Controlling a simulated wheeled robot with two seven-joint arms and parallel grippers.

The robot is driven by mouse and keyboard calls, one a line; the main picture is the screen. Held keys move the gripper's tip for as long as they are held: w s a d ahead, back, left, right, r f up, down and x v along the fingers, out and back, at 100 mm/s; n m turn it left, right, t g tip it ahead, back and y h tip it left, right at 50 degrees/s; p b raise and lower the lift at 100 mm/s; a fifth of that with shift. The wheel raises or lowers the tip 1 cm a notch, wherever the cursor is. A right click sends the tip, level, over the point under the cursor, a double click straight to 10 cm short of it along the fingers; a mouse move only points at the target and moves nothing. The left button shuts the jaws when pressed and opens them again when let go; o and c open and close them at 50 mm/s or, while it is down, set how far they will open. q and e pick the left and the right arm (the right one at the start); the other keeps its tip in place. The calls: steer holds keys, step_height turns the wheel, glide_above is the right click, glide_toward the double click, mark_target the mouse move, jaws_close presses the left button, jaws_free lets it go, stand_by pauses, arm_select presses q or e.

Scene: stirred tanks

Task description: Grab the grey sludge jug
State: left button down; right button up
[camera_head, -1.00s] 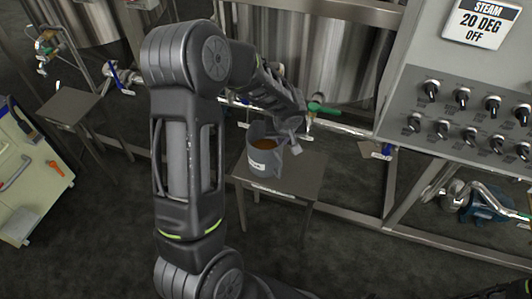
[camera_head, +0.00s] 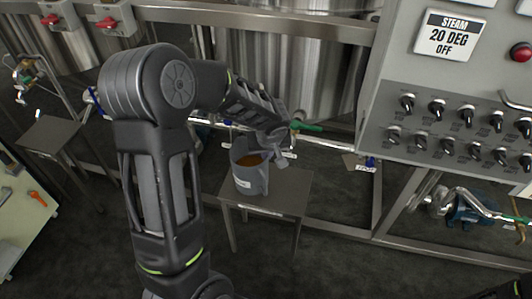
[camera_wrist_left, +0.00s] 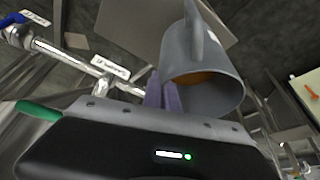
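The grey sludge jug (camera_head: 247,181) stands on a small metal table, with brown liquid inside and a pale label on its front. My left gripper (camera_head: 283,150) is at the jug's upper right side, by the rim. In the left wrist view the jug (camera_wrist_left: 228,92) appears tilted, its open mouth and brown contents showing, with a grey handle at its top. The fingers (camera_wrist_left: 163,96) are close together beside its rim. I cannot tell whether they grip it. My right gripper is not in view.
The small table (camera_head: 285,205) has bare room right of the jug. A steel tank (camera_head: 290,75) and a pipe with a green-handled valve (camera_head: 306,126) stand close behind. A control panel (camera_head: 440,110) is at the right, another small table (camera_head: 50,137) at the left.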

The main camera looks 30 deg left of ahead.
arm_select(q)
steer(key=s+d+b, duration=0.3)
steer(key=s+d, duration=0.8)
steer(key=s, duration=0.1)
steer(key=shift+s, duration=0.2)
